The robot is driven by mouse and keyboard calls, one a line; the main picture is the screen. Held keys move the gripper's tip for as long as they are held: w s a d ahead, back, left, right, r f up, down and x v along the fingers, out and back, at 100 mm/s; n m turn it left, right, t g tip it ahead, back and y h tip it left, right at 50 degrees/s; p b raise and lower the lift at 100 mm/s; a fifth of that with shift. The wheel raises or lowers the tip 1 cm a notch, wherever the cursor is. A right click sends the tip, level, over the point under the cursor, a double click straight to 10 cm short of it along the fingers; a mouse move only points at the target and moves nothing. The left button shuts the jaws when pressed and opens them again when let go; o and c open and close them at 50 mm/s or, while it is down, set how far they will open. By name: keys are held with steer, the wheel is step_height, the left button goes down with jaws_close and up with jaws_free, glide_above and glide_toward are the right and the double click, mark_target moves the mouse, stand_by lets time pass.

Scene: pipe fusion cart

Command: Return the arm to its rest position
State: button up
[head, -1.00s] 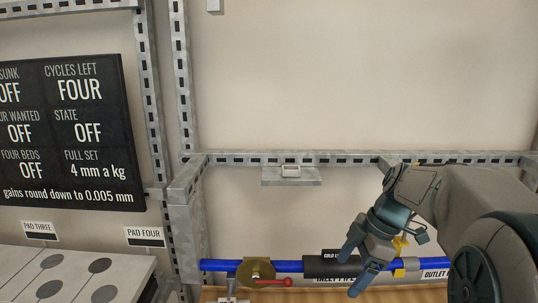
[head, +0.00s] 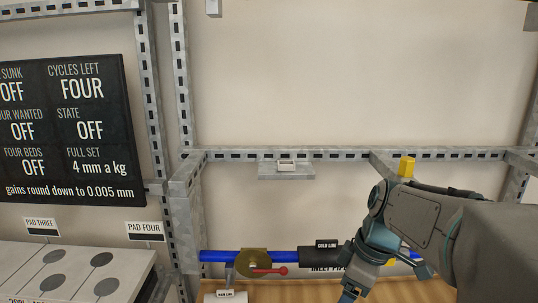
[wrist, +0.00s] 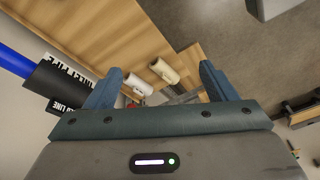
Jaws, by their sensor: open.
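My gripper (wrist: 160,90) shows in the wrist view with its two blue-grey fingers wide apart and nothing between them. In the head view my gripper (head: 350,291) hangs low at the right, in front of the blue pipe (head: 222,256) and its black sleeve (head: 318,257). The arm reaches in from the right edge and hides part of the pipe. The pipe and sleeve also show at the left of the wrist view, beside the left finger.
A brass valve (head: 253,262) with a red handle sits on the pipe. A small shelf (head: 286,172) hangs from the metal rail. A pad table (head: 75,268) stands at left. The wall above the rail is clear.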

steer(key=s+f+m+t+h, duration=0.2)
steer(key=s+f+m, duration=0.1)
steer(key=s+m, duration=0.6)
steer(key=shift+s+f+m+t+h, duration=0.2)
steer(key=shift+f+m+t+h, duration=0.15)
steer(key=shift+m, duration=1.15)
stand_by(0.6)
